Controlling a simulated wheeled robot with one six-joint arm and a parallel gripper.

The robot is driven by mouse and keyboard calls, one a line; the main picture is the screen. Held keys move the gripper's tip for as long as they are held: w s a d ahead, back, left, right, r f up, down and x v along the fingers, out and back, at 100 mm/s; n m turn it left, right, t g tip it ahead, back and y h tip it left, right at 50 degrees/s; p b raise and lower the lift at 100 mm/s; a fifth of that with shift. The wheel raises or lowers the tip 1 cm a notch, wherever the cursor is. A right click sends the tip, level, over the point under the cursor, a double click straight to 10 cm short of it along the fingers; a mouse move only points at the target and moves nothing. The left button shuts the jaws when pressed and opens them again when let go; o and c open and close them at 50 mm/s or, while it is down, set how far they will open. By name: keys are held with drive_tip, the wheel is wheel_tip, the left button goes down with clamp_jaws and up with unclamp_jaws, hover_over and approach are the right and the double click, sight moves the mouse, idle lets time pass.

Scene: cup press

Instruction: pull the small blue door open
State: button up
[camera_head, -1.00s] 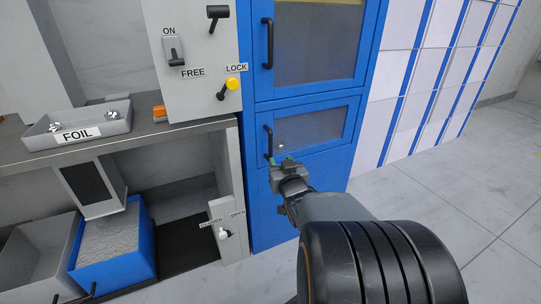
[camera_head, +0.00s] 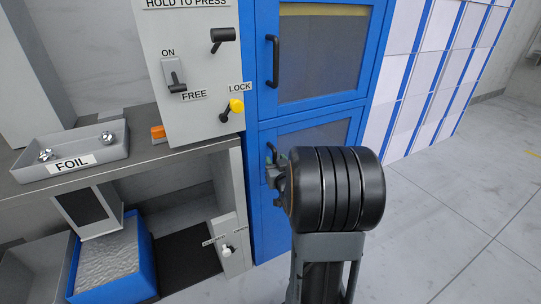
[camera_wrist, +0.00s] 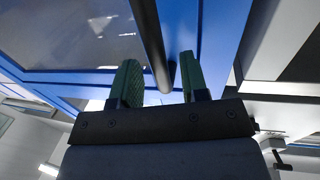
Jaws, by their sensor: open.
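The small blue door (camera_head: 318,133) with its window is the lower door of the blue cabinet and looks closed; my arm hides much of it. Its black bar handle (camera_head: 271,152) stands at the door's left side. My gripper (camera_head: 273,172) is at the handle's lower part. In the wrist view, my gripper (camera_wrist: 158,60) is open, with a green-padded finger on each side of the handle (camera_wrist: 149,35). The handle's end shows between the fingers, nearer the right one. The door's window and blue frame (camera_wrist: 60,77) lie behind.
A larger blue door (camera_head: 320,50) with a handle is above. The foil tray (camera_head: 110,150) sits on the counter. Open floor (camera_head: 470,200) lies to the right.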

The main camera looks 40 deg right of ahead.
drive_tip(key=shift+w+d, duration=0.2)
drive_tip(key=shift+w, duration=0.5)
drive_tip(key=shift+c, duration=0.4)
clamp_jaws()
